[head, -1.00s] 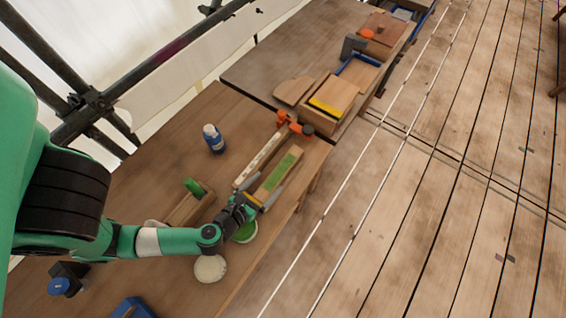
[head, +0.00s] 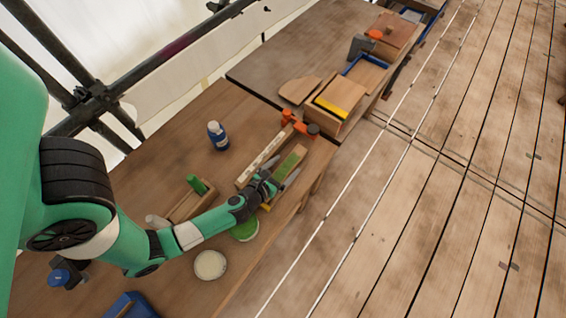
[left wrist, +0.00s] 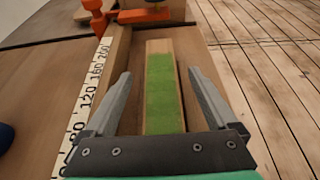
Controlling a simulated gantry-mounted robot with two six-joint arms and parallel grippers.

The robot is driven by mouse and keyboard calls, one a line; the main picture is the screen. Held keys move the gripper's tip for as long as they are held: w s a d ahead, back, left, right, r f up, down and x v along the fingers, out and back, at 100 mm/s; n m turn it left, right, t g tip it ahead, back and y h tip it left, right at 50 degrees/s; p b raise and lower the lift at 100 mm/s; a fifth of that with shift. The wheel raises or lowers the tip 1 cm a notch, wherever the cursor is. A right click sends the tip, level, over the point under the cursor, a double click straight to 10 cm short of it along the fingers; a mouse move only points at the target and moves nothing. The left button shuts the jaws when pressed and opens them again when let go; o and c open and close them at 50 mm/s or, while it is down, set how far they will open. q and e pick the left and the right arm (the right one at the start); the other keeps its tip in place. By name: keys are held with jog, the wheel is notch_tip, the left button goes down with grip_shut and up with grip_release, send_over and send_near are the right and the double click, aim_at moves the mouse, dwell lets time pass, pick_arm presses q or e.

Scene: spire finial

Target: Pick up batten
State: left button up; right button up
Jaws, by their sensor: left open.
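The batten (head: 291,159) is a short wooden strip with a green top face, lying on the workbench beside a ruled wooden strip. In the left wrist view the batten (left wrist: 161,90) lies lengthwise between the two grey fingers. My left gripper (head: 278,184) is open over the batten, with one finger on either side of it. In the left wrist view the left gripper (left wrist: 160,90) shows a gap on both sides of the batten, and its near end is hidden by the gripper body. My right gripper is not in view.
The ruled strip (left wrist: 99,90) runs along the batten's left side, with an orange clamp (left wrist: 128,18) at its far end. A green-filled bowl (head: 244,231), a pale round dish (head: 210,264) and a blue-and-white bottle (head: 217,136) stand on the bench. The bench's right edge is close.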

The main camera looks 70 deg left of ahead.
pick_arm(q)
jog(key=shift+x, duration=1)
jog(key=shift+d, duration=0.1)
grip_shut()
